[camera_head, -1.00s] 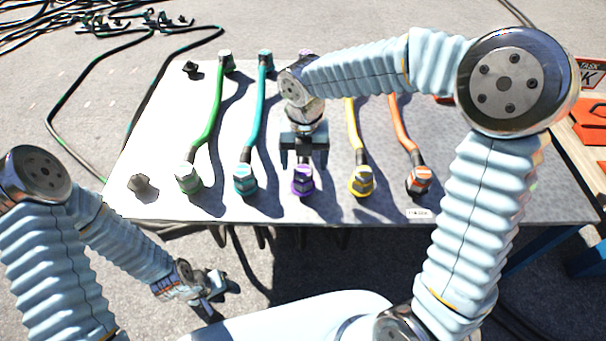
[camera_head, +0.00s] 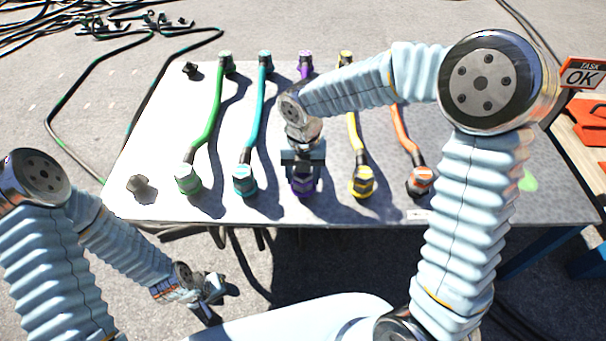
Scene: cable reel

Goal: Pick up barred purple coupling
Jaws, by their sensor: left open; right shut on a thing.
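The purple coupling (camera_head: 303,186) stands near the front edge of the table, in the middle of the row. My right gripper (camera_head: 303,172) is shut on it from above and behind, and its fingers hide part of the coupling. The far end of the purple cable (camera_head: 306,62) shows at the back of the table; my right arm hides the stretch between. I cannot tell whether the coupling touches the table. My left gripper (camera_head: 214,298) is open and empty, low in front of the table.
Green (camera_head: 188,179), teal (camera_head: 245,181), yellow (camera_head: 362,181) and orange (camera_head: 420,181) couplings stand beside the purple one on the grey table (camera_head: 150,205). A dark fitting (camera_head: 138,185) stands at the front left. An orange sign (camera_head: 583,74) reads "TASK OK" at right.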

